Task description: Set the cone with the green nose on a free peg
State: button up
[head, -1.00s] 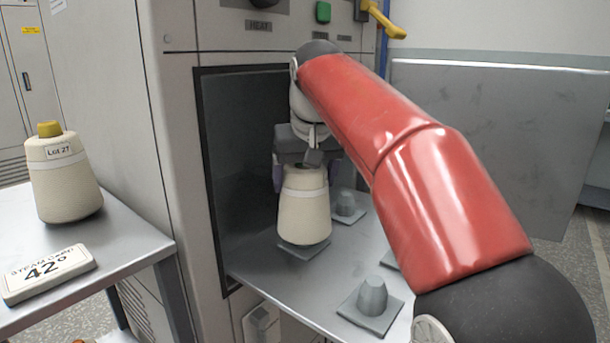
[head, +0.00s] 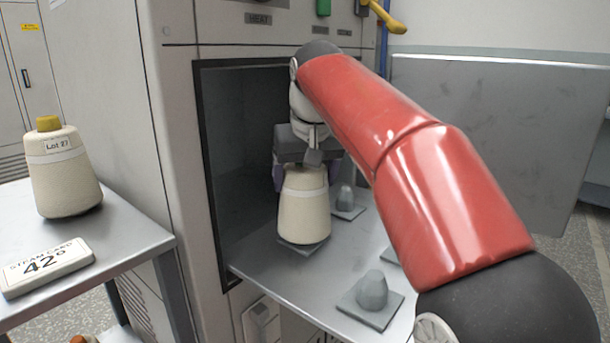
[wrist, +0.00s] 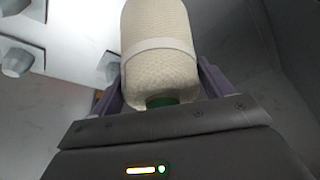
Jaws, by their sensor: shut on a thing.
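The cream cone (head: 304,212) is upright between the fingers of my gripper (head: 307,172), inside the open steamer. In the wrist view my gripper (wrist: 160,92) is shut on the cone (wrist: 160,45), and its green nose (wrist: 162,101) shows between the fingers. The cone's wide end is low over a square peg base (head: 300,247); that peg itself is hidden, and I cannot tell if the cone rests fully down. Bare grey pegs stand at the front (head: 372,290) and behind to the right (head: 346,198). Another peg base (head: 391,256) is partly hidden by my arm.
The steamer's side wall (head: 235,150) is close on the left of the cone. A side table (head: 130,235) holds a yellow-nosed cone (head: 64,175) and a "42°" card (head: 46,267). The metal tray (head: 300,283) is clear between pegs.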

jog(key=shift+f+b, duration=0.3)
jog(key=shift+f, duration=0.15)
jog(key=o, duration=1.6)
jog(key=shift+c, duration=0.2)
jog(key=p+v, duration=0.2)
jog(key=v, duration=0.6)
jog(key=shift+f, duration=0.1)
